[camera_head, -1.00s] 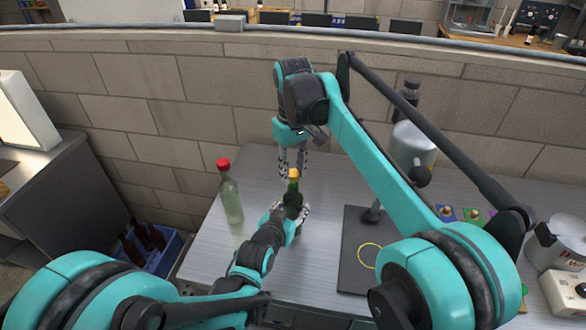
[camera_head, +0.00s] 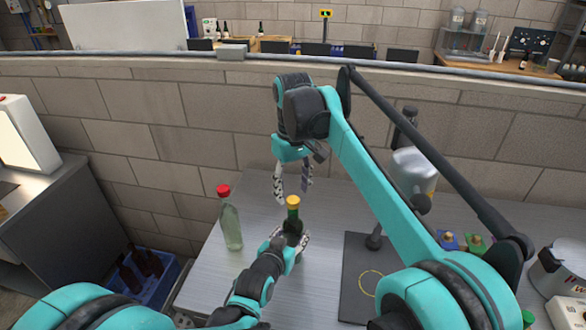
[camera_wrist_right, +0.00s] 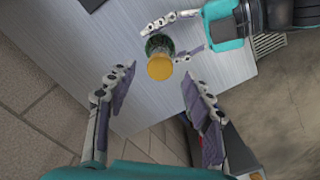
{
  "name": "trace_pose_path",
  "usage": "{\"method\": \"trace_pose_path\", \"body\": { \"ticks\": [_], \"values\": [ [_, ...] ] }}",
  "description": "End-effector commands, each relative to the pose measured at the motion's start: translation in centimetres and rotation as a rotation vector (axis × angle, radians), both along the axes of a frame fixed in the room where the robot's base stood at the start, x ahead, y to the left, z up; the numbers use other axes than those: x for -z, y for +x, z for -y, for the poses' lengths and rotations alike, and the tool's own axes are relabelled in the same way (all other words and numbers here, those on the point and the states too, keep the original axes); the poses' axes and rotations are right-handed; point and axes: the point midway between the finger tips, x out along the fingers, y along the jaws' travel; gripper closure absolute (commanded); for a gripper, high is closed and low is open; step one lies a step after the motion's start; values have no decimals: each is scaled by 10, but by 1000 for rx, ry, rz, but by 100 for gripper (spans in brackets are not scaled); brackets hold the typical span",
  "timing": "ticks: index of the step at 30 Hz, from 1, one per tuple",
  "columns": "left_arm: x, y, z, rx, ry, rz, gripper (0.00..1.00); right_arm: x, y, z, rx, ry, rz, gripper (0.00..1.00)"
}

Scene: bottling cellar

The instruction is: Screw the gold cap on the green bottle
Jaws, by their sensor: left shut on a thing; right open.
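The green bottle (camera_head: 292,222) stands upright on the grey table, with the gold cap (camera_head: 293,201) on top of its neck. From these frames I cannot tell how tight the cap is. My left gripper (camera_head: 295,239) is shut around the bottle's body and hides its lower part. My right gripper (camera_head: 292,183) is open and empty above the cap, its fingers pointing down. In the right wrist view the gold cap (camera_wrist_right: 160,67) lies beyond the open fingers, apart from them, and the green glass (camera_wrist_right: 158,44) shows behind it.
A clear bottle with a red cap (camera_head: 230,222) stands to the left on the table. A dark stand base with a yellow ring (camera_head: 355,280) lies to the right. Coloured pieces (camera_head: 474,244) sit farther right. A blue crate (camera_head: 150,285) holds dark bottles on the floor.

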Motion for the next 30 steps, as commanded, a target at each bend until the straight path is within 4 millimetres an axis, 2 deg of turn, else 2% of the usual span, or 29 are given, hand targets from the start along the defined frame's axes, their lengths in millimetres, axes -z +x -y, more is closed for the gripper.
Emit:
{"method": "trace_pose_path", "body": {
  "ticks": [6, 12, 18, 26, 27, 30],
  "values": [
    [0, 0, 0, 0, 0, 0, 100, -49, 1, 0, 0, 0, 0, 48],
    [0, 0, 0, 0, 0, 0, 100, -79, 1, 0, 0, 0, 0, 48],
    [0, 0, 0, 0, 0, 0, 100, -91, 1, 0, 0, 0, 0, 48],
    [0, 0, 0, 0, 0, 0, 100, -92, 0, 0, 0, 0, 0, 48],
    [0, 0, 0, 0, 0, 0, 48, -92, 0, 0, 0, 0, 0, 48],
    [0, 0, 0, 0, 0, 0, 27, -92, 0, 0, 0, 0, 0, 48]
  ]
}}
